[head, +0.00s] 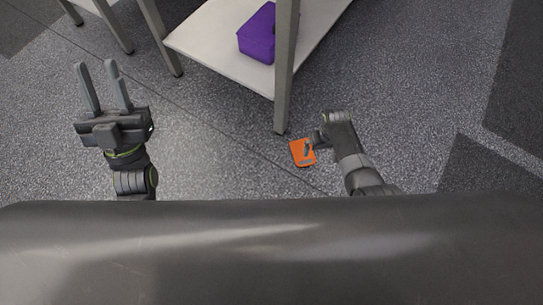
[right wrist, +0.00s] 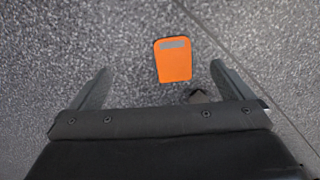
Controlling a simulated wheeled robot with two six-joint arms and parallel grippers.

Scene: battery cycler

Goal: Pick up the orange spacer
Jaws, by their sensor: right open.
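The orange spacer (head: 298,156) lies on the grey floor, just below the foot of a shelf leg in the head view. It is a flat orange piece with a grey patch near one end, and it also shows in the right wrist view (right wrist: 174,62). My right gripper (head: 308,147) is over it in the head view and partly covers it. In the right wrist view the right fingers (right wrist: 158,78) are wide apart, with the spacer ahead between them and untouched. My left gripper (head: 98,68) is open and empty, above the floor at the left.
A shelf unit with a pale lower board (head: 222,50) and grey legs (head: 285,70) stands close behind the spacer. A purple box (head: 258,34) sits on that board. The floor around the spacer is otherwise clear.

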